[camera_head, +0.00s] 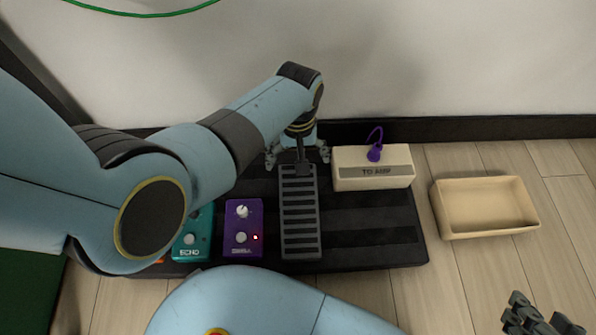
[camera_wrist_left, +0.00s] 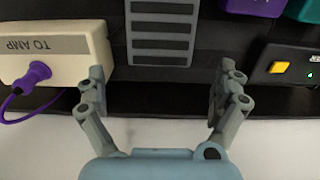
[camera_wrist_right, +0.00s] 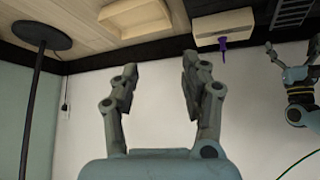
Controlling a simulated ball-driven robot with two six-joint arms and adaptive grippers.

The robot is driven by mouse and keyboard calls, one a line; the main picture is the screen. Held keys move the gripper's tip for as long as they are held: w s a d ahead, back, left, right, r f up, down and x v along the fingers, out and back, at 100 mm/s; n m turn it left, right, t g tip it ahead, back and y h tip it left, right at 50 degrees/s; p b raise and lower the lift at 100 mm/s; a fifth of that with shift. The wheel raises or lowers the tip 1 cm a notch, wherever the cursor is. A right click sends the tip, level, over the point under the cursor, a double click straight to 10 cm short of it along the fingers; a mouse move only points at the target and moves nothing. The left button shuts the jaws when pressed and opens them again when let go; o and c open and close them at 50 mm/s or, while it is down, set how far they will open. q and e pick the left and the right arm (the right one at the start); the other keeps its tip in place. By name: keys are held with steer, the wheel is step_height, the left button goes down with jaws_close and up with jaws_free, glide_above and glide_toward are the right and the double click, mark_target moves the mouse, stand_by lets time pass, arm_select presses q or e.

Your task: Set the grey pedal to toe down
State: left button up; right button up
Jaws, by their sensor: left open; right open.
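The grey pedal (camera_head: 299,220) is a long ribbed treadle lying on the black pedalboard (camera_head: 375,215), between the purple pedal and the cream amp box. My left gripper (camera_head: 298,156) is open at the pedal's far end, its fingers spread to either side. In the left wrist view the open left gripper (camera_wrist_left: 158,92) has the grey pedal's end (camera_wrist_left: 160,40) ahead, between its fingertips, with no finger clearly touching it. The treadle's tilt is hard to judge. My right gripper (camera_head: 540,318) is at the lower right, away from the board; in the right wrist view it (camera_wrist_right: 160,75) is open and empty.
A cream TO AMP box (camera_head: 373,168) with a purple plug (camera_head: 375,152) stands right of the pedal. Purple (camera_head: 243,228) and teal (camera_head: 193,235) pedals are on its left. A beige tray (camera_head: 485,207) sits on the floor at right. The wall is close behind the board.

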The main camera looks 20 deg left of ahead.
arm_select(q)
step_height(320, 180, down, 2)
steer(key=shift+s+f+b, duration=0.1)
steer(key=shift+s+b, duration=0.05)
steer(key=shift+b, duration=0.35)
steer(key=shift+f+b, duration=0.55)
steer(key=shift+f, duration=0.5)
steer(key=shift+f+b, duration=0.9)
steer(key=shift+f, duration=0.05)
steer(key=c, duration=1.5)
steer(key=shift+a, duration=0.1)
arm_select(e)
steer(key=w+r+t, duration=0.1)
steer(key=t, duration=0.1)
steer(key=w+r+t, duration=0.1)
steer(key=t, duration=0.1)
steer(key=w+a+r+t, duration=0.1)
steer(key=t, duration=0.2)
steer(key=shift+w+n+y, duration=0.1)
steer(key=shift+n+y, duration=0.3)
